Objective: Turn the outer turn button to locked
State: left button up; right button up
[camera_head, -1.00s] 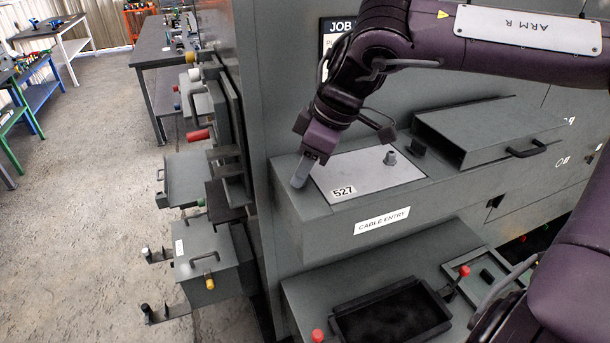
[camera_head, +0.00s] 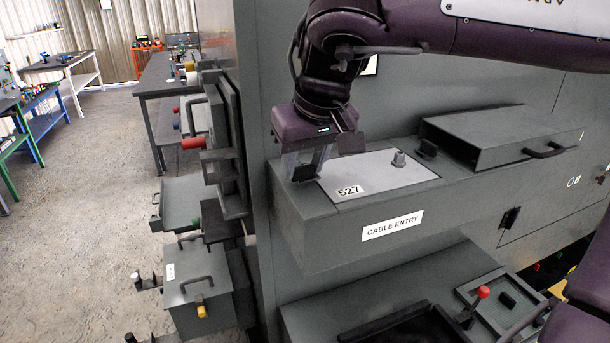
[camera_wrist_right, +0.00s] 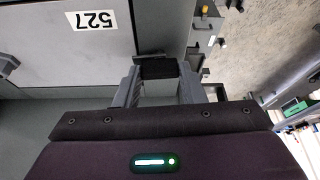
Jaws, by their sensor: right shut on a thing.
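A dark turn button (camera_head: 303,171) sits at the left end of the grey cover plate (camera_head: 405,174) marked 527, on top of the cable entry box. It also shows as a black block (camera_wrist_right: 158,68) in the right wrist view. My right gripper (camera_head: 306,166) points down over this button and is shut on it, with one finger on each side. The fingers partly hide the button in the head view. A second dark turn button (camera_head: 427,148) stands at the plate's right end, apart from the gripper. My left gripper is not in view.
A grey hood with a handle (camera_head: 490,137) lies to the right on the same ledge. Below is a shelf with a red-knobbed lever (camera_head: 483,292). Handled boxes (camera_head: 197,284) hang at the left.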

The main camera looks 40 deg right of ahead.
jog(key=shift+m+h+b, duration=0.3)
jog(key=shift+m+b, duration=0.25)
jog(key=shift+m, duration=0.05)
jog(key=o, duration=1)
jog(key=v, duration=0.7)
jog(key=shift+r, duration=0.4)
